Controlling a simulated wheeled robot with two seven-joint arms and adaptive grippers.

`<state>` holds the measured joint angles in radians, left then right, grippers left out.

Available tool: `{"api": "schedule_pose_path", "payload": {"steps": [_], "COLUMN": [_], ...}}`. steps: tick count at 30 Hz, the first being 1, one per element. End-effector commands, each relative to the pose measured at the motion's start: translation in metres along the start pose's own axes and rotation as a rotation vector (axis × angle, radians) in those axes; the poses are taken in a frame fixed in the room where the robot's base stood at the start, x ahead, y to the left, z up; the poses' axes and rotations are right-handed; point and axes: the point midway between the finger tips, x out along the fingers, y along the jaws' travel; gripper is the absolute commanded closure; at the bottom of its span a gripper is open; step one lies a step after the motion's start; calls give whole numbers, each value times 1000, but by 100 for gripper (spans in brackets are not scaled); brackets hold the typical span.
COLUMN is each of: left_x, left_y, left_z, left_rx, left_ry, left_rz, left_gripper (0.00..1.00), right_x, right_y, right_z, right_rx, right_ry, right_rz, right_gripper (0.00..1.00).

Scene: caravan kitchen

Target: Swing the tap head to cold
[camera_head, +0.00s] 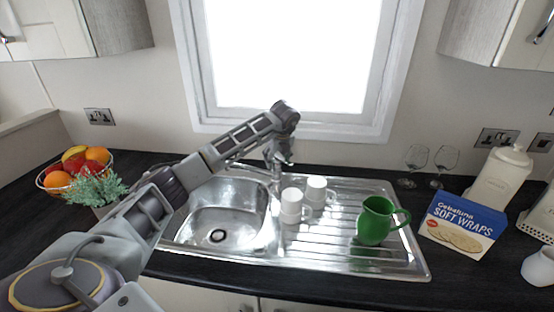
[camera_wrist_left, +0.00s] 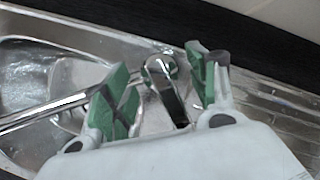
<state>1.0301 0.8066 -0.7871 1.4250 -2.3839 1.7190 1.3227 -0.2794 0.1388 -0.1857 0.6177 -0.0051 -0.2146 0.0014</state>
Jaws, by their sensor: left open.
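The chrome tap stands at the back of the sink unit, behind the steel sink bowl (camera_head: 225,208). In the head view my left gripper (camera_head: 279,160) hangs over it and mostly hides it. In the left wrist view the tap head (camera_wrist_left: 160,68) and its lever lie between the green-padded fingers of my left gripper (camera_wrist_left: 163,78). The fingers are spread apart, one on each side, and I cannot tell whether either touches the tap. The tap's long spout (camera_wrist_left: 45,115) runs out to the left over the bowl. My right gripper is not in view.
Two white mugs (camera_head: 291,206) and a green jug (camera_head: 374,222) stand on the drainer, right of the tap. A fruit bowl (camera_head: 45,182) and a plant (camera_head: 95,187) are left.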

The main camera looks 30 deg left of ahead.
Motion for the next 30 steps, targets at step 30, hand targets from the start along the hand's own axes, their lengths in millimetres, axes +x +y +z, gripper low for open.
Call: {"api": "schedule_pose_path", "payload": {"steps": [30], "left_x": [-115], "left_y": [0], "left_z": [0], "left_rx": [0], "left_ry": [0], "left_rz": [-1], "left_gripper": [41], "right_x": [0], "right_y": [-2], "right_z": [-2], "right_rx": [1], "right_ry": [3], "right_rz": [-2], "right_gripper": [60]}}
